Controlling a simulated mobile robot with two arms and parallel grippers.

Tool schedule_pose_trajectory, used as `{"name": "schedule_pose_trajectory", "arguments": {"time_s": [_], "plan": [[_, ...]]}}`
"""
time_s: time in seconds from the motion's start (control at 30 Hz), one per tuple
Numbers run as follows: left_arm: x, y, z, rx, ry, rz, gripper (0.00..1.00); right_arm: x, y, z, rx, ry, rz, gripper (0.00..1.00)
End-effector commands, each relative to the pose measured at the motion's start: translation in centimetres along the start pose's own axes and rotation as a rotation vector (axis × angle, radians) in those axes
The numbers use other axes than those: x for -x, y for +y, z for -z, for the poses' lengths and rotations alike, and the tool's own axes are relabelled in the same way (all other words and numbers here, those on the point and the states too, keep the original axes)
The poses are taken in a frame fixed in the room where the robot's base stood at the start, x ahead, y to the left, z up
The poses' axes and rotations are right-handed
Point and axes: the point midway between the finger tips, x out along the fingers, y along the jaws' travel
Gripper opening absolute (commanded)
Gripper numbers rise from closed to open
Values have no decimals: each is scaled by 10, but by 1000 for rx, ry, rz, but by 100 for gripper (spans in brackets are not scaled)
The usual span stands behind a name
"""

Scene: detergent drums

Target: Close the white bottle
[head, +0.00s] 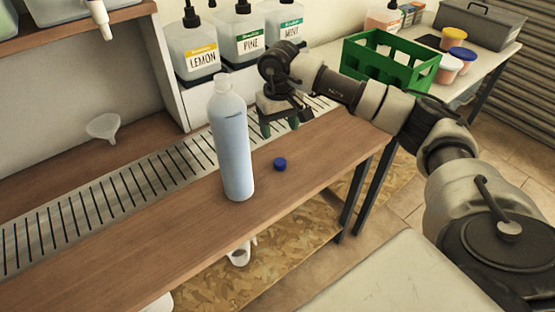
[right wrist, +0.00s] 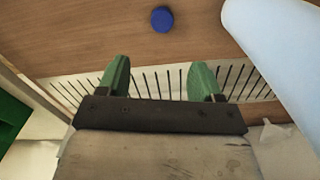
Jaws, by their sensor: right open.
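The white bottle (head: 232,145) stands upright on the wooden bench, and its pale blue-white side (right wrist: 275,45) fills the right of the right wrist view. Its neck is bare, with no cap on it. A blue cap (head: 280,164) lies on the bench just right of the bottle; it also shows at the top of the right wrist view (right wrist: 162,19). My right gripper (head: 280,126) is above the bench, behind the cap and right of the bottle. Its green fingers (right wrist: 160,78) are apart and empty. My left gripper is not in view.
A slotted metal grate (head: 128,188) runs along the bench. Behind stand dispensers labelled LEMON (head: 203,55), PINE (head: 249,43) and MINT (head: 290,35). A green crate (head: 388,68) is behind my right arm. A funnel (head: 103,127) stands at left. The front-left bench is clear.

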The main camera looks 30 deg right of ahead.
Motion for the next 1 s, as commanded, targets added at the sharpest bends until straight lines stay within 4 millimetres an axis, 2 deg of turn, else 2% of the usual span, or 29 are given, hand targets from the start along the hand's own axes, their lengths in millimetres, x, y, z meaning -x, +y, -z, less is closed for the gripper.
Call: {"name": "schedule_pose_trajectory", "arguments": {"time_s": [0.1, 0.2, 0.4, 0.5, 0.87, 1.0], "plan": [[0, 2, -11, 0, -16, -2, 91, -2, 0, 0, 0, -1, 1, 66], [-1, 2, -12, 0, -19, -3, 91, -14, 0, -1, -1, -3, 0, 66], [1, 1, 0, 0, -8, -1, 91, -46, 0, -1, -1, -3, 1, 66], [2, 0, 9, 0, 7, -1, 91, -54, 0, -1, 0, -2, 2, 66], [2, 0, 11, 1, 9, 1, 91, -57, -1, -1, 0, 0, 2, 66], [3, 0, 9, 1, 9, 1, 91, -73, -1, -5, 0, -4, 2, 66]]}}
